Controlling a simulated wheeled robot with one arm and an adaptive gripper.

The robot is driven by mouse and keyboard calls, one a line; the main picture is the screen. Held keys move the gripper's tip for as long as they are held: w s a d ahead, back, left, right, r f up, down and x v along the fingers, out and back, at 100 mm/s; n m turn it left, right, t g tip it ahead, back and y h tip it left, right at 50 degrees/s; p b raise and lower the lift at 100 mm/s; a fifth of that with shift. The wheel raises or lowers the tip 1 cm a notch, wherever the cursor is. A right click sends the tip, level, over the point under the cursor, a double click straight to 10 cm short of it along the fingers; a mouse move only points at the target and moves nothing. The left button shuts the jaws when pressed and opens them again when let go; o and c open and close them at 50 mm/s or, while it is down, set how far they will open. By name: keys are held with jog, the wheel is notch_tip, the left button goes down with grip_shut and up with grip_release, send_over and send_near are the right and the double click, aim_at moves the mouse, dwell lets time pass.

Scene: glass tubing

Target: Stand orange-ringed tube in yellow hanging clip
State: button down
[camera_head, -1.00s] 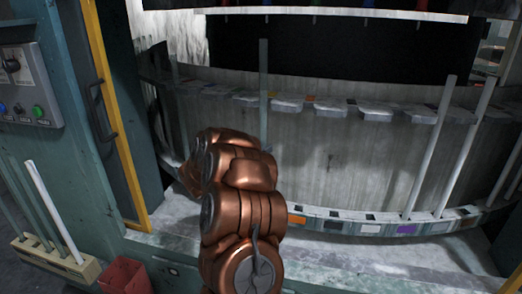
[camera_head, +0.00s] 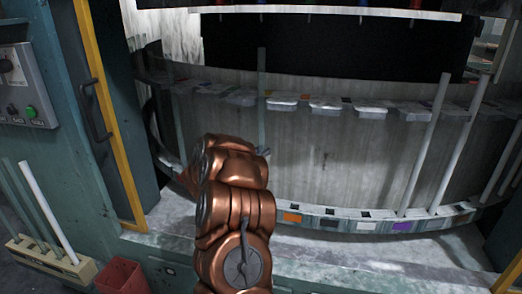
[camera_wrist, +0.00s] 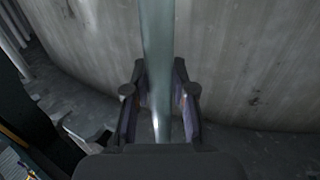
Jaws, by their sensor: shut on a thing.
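My gripper (camera_wrist: 159,80) is shut on a glass tube (camera_wrist: 157,40), which runs upright between its two fingers in the wrist view. In the head view the tube (camera_head: 262,95) stands upright in front of the grey curved wall, above my copper arm. My arm hides the gripper and the tube's lower part there. I cannot make out an orange ring on the tube. Along the wall is a row of grey tabs (camera_head: 327,105) with small colour patches, and below it a ledge (camera_head: 345,224) with coloured squares, orange and purple among them. I cannot pick out a yellow clip.
Several tubes (camera_head: 427,145) stand against the wall at right. A rack (camera_head: 40,262) with several tubes and a red bin (camera_head: 122,275) are at lower left. A yellow door post (camera_head: 107,115) stands left of my arm. Small red and blue parts hang at the top edge.

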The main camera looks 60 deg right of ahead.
jog(key=shift+f+b, duration=0.5)
jog(key=shift+f, duration=1.35)
jog(key=c, duration=0.9)
grip_release()
jog(key=a, duration=0.4)
jog(key=w+a, duration=0.1)
jog(key=a, duration=0.7)
jog(key=shift+w, duration=0.15)
